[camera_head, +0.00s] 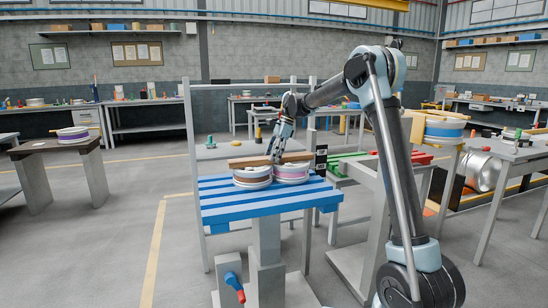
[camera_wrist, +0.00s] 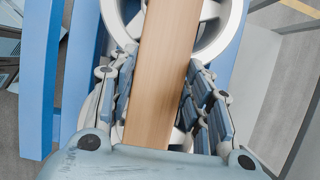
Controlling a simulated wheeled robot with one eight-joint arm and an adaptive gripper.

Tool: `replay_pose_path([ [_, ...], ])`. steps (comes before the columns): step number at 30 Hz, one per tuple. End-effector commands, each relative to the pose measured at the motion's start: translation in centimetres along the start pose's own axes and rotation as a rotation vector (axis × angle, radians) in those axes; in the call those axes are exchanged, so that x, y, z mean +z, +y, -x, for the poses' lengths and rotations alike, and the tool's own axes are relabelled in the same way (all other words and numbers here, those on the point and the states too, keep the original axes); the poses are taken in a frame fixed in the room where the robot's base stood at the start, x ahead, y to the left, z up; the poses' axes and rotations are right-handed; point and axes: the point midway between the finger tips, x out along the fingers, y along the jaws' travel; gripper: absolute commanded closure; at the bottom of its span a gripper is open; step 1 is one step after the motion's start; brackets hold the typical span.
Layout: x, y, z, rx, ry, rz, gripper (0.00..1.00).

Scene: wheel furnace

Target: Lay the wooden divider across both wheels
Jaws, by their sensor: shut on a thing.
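The wooden divider (camera_head: 247,161) is a long flat light-brown board at the top of two wheels in the head view. The left wheel (camera_head: 252,178) and right wheel (camera_head: 292,175) lie side by side, flat, on the blue slatted table (camera_head: 262,204). My gripper (camera_head: 276,154) is above the wheels, shut on the divider near its middle. In the wrist view the divider (camera_wrist: 166,50) runs between the finger pads of my gripper (camera_wrist: 160,85). A wheel rim (camera_wrist: 236,28) shows beneath it; the other wheel is mostly hidden. I cannot tell whether the divider touches the wheels.
A grey frame (camera_head: 192,140) stands behind the blue table. A stand with green and red slats (camera_head: 350,165) is to its right. Open floor lies at the left front.

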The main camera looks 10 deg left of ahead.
Motion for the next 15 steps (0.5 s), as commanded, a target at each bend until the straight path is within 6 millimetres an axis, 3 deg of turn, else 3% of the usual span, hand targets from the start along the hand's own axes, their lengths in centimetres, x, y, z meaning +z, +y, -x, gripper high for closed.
replay_pose_path([
  [8,-0.09,0.0,-0.23,0.0,0.0,0.0,0.89],
  [9,-0.12,-0.01,-0.3,0.0,0.0,0.0,0.52],
  [12,-0.11,-0.01,-0.27,0.0,0.0,0.0,0.34],
  [15,-0.11,-0.01,-0.27,0.0,0.0,0.0,0.34],
])
